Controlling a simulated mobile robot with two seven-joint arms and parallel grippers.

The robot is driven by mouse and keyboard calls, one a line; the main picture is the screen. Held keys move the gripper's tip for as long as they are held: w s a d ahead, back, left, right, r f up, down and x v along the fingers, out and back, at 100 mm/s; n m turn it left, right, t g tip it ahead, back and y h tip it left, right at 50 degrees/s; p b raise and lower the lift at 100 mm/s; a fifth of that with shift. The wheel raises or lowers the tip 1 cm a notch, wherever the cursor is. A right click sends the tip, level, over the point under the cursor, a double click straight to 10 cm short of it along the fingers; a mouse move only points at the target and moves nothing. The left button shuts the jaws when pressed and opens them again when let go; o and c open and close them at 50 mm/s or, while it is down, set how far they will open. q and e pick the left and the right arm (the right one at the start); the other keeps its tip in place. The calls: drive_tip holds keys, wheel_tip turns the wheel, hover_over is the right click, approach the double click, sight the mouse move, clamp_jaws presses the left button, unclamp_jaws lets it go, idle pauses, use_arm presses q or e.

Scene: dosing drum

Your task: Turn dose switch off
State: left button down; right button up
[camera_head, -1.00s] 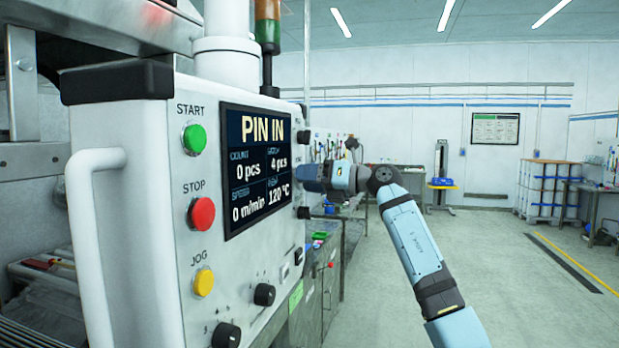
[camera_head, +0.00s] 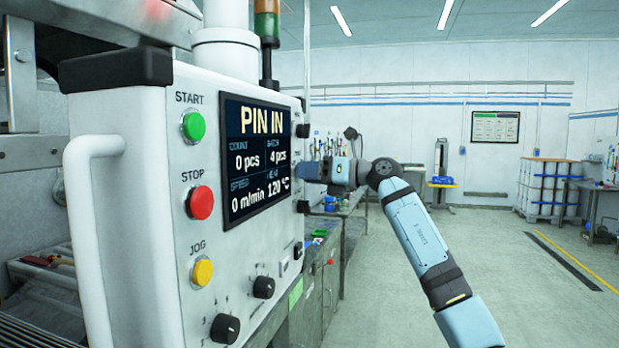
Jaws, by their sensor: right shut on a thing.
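The white control panel (camera_head: 150,215) stands at left, with a display reading PIN IN. A column of small black knobs runs down its right edge, one above (camera_head: 303,131) and one below (camera_head: 303,207) my right gripper (camera_head: 303,169). My right gripper points left at the panel's face and is shut on a switch between these knobs. The gripper hides that switch, so its setting and label cannot be read. My left gripper is not in view.
Green start (camera_head: 193,127), red stop (camera_head: 200,203) and yellow jog (camera_head: 202,272) buttons are on the panel. Larger black knobs (camera_head: 225,328) sit low on it. A workbench (camera_head: 345,205) stands behind.

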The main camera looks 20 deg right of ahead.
drive_tip(key=n+b, duration=0.1)
drive_tip(key=n, duration=0.2)
drive_tip(key=n+b, duration=0.2)
drive_tip(key=n, duration=0.1)
drive_tip(key=n+b, duration=0.1)
drive_tip(key=n, duration=0.2)
drive_tip(key=shift+w+d+n, duration=0.15)
drive_tip(key=shift+w+n, duration=0.1)
drive_tip(key=shift+n, duration=0.15)
drive_tip(key=shift+b, duration=0.3)
drive_tip(key=o, duration=0.9)
